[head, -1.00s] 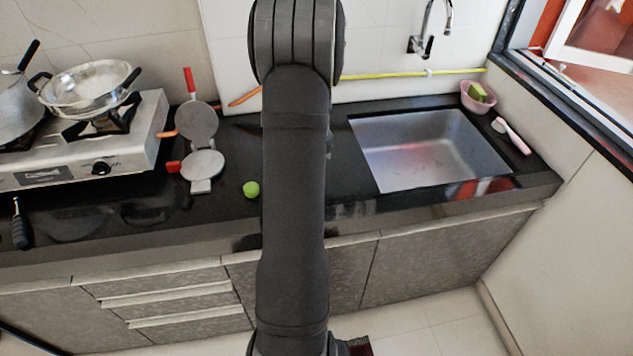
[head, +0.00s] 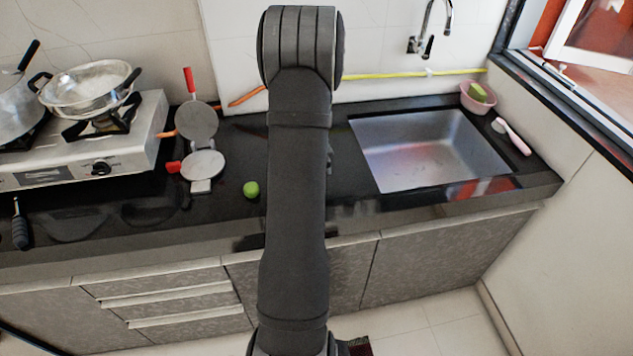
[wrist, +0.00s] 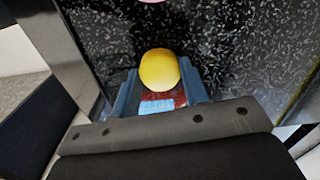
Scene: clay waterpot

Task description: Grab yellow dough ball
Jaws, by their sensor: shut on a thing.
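The yellow dough ball (wrist: 159,68) shows in the wrist view, between the two blue fingers of my gripper (wrist: 158,82). The gripper is shut on the ball, with a finger on each side of it. Dark speckled counter shows beyond the ball. In the head view my arm hides both the gripper and the yellow ball.
A green ball (head: 251,189) lies on the black counter left of my arm. An open press (head: 203,165) and a stove (head: 80,145) with pans stand further left. A sink (head: 430,150) is at right. A pink object (wrist: 151,1) edges into the wrist view.

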